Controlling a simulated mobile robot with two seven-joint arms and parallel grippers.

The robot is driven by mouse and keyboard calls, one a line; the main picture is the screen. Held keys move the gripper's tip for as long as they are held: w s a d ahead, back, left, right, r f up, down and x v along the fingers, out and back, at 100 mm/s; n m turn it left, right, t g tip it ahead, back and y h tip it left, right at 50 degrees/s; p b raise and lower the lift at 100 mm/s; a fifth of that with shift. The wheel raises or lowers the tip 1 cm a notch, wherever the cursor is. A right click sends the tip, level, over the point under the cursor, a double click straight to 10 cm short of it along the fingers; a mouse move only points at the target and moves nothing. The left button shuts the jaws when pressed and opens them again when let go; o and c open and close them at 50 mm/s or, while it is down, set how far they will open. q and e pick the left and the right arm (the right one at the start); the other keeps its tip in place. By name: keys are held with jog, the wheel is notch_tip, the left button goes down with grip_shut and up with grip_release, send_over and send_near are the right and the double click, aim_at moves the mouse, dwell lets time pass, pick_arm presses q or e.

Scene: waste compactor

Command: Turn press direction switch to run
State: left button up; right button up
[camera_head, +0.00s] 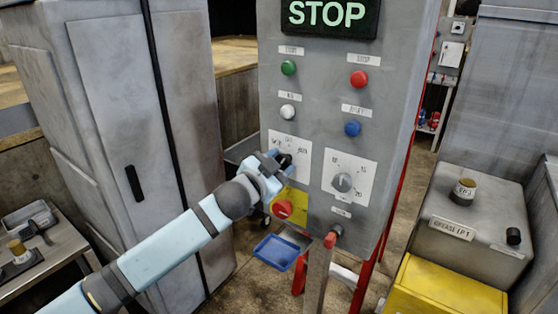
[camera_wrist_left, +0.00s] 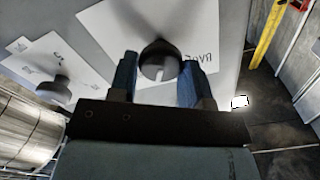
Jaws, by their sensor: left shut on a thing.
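The grey control panel (camera_head: 318,120) stands in the middle of the head view. The press direction switch is a dark knob on a white label plate at the panel's left side; in the head view my left gripper (camera_head: 274,162) mostly covers it. The left wrist view shows the dark round knob (camera_wrist_left: 160,62) between the two blue fingers of my left gripper (camera_wrist_left: 159,78), with a pale mark on its face. The gripper is shut on this knob. The plate's lettering is partly hidden, so I cannot read the switch's position. My right gripper is not in view.
A timer-like knob (camera_head: 342,182) sits to the right on its own plate. A red button on a yellow plate (camera_head: 283,209) lies just below my gripper. Green (camera_head: 288,68), red (camera_head: 358,78), white (camera_head: 287,112) and blue (camera_head: 352,129) buttons sit above. A grey cabinet (camera_head: 125,120) stands left.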

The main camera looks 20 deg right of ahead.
pick_arm(q)
jog(key=m, duration=0.3)
jog(key=shift+p, duration=0.35)
jog(key=shift+m, duration=0.5)
jog(key=o, duration=0.9)
jog(key=shift+s+f, duration=0.1)
